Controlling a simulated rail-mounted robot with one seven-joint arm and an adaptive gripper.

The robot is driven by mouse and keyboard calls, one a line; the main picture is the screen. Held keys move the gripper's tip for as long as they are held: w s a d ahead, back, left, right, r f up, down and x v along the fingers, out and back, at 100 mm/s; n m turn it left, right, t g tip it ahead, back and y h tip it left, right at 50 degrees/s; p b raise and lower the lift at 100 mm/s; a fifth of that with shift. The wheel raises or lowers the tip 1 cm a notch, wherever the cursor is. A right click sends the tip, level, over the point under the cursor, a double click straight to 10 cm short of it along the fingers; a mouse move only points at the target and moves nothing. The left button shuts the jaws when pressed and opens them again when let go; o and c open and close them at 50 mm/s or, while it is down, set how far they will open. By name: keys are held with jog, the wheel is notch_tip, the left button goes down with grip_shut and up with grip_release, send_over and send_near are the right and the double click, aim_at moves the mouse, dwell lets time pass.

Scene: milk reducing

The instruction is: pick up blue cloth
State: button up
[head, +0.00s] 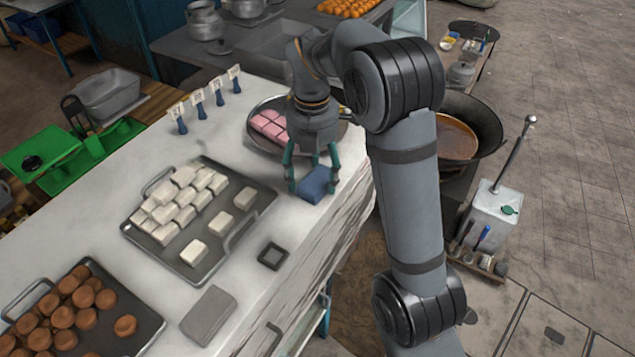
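The blue cloth (316,187) is a small folded pad on the white counter (262,215), close to the counter's right edge. My gripper (312,178) points down over it with its teal fingers spread, one left of the cloth and one at its right. The fingers look apart, and I cannot tell whether either touches the cloth. The cloth's upper back part is partly hidden by the gripper.
A round pan with pink blocks (268,126) sits just behind my gripper. A tray with white blocks (236,238) lies to the left. A small dark square frame (273,256) and a grey slab (208,315) lie nearer. A large wok (472,115) stands right of the counter.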

aim_at(313, 175)
jog(key=c, duration=0.6)
jog(key=shift+c, duration=0.7)
jog(key=shift+r, duration=0.1)
jog(key=shift+r, duration=0.45)
notch_tip(313, 175, up, 3)
jog(key=shift+w+f, duration=0.1)
jog(key=s+d+r+b, duration=0.1)
jog(key=s+d+r, duration=0.6)
jog(key=d, duration=0.2)
jog(key=shift+s, duration=0.25)
